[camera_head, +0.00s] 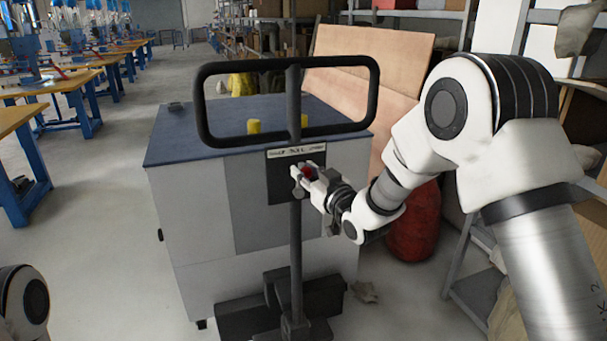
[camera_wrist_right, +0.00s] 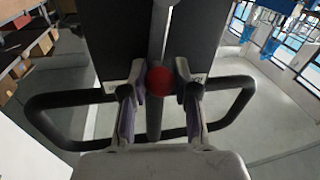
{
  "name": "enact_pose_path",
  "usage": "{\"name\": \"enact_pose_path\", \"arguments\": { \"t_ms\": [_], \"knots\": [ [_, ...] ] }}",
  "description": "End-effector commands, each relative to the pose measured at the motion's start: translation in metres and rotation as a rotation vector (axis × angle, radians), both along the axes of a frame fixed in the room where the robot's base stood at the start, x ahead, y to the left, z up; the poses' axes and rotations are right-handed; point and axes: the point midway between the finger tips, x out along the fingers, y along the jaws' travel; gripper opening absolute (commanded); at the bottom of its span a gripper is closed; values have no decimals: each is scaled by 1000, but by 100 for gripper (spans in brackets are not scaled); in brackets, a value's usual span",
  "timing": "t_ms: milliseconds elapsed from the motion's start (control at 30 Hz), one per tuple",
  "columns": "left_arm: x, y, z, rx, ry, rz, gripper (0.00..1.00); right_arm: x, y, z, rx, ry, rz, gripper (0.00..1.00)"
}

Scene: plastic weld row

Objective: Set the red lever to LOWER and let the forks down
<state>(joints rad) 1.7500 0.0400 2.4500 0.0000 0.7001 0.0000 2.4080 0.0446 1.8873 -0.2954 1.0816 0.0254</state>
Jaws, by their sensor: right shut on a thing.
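The red lever's round knob (camera_head: 307,172) shows at the black plate (camera_head: 283,185) on the upright bar of the pallet truck, below its black loop handle (camera_head: 286,61). My right gripper (camera_head: 303,175) is at the knob, its fingers on either side of it. In the right wrist view the red knob (camera_wrist_right: 160,81) sits between the two fingertips of my right gripper (camera_wrist_right: 160,80), which is shut on it. The plate's lettering is too small to read. The truck's dark base (camera_head: 270,315) is low on the floor; its forks cannot be made out. My left gripper is not in view.
A grey cabinet with a blue top (camera_head: 180,135) stands just behind the truck's handle. A red sack (camera_head: 413,225) and leaning wooden boards (camera_head: 365,60) are to the right, near shelving. Blue workbenches (camera_head: 75,85) line the left.

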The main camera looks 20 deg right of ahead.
Motion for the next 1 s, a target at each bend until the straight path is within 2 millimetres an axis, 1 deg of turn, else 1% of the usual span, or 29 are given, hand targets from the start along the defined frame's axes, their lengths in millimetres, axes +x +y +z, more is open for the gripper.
{"name": "enact_pose_path", "arguments": {
  "t_ms": [400, 600, 800, 1000],
  "knots": [
    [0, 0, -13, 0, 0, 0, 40, 1, -21, -6, 291, 8, -1, 0],
    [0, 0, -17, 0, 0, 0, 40, 1, -28, -9, 399, 12, 0, 0],
    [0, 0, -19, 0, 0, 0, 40, 1, -31, -10, 455, 14, -1, 0],
    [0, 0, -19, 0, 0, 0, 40, 1, -32, -11, 469, 14, -1, 0]
  ]
}}
